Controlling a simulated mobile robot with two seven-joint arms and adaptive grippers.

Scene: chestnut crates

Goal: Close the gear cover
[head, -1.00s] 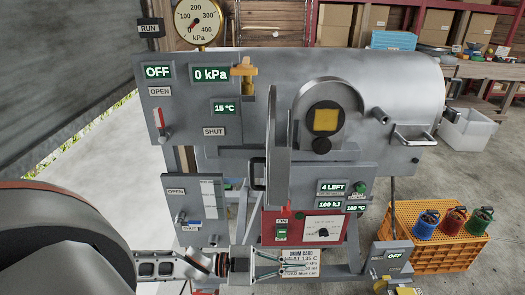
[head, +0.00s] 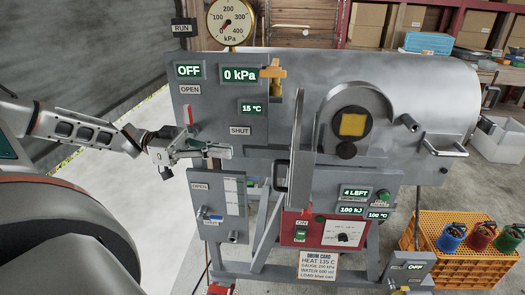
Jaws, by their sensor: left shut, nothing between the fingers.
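The gear cover appears to be the upright grey plate (head: 297,150) on the front of the machine. I see it nearly edge-on, standing out from the front, with a dark handle on its left side. To its right, the round grey gear housing (head: 368,98) is exposed, with a dark disc and a yellow square (head: 352,125) on it. My left gripper (head: 230,152) is shut and empty. It is in front of the control panel, just below the SHUT label, left of the plate and apart from it. My right gripper is not in view.
A lower left panel (head: 215,190) and a red box (head: 318,222) stand below.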

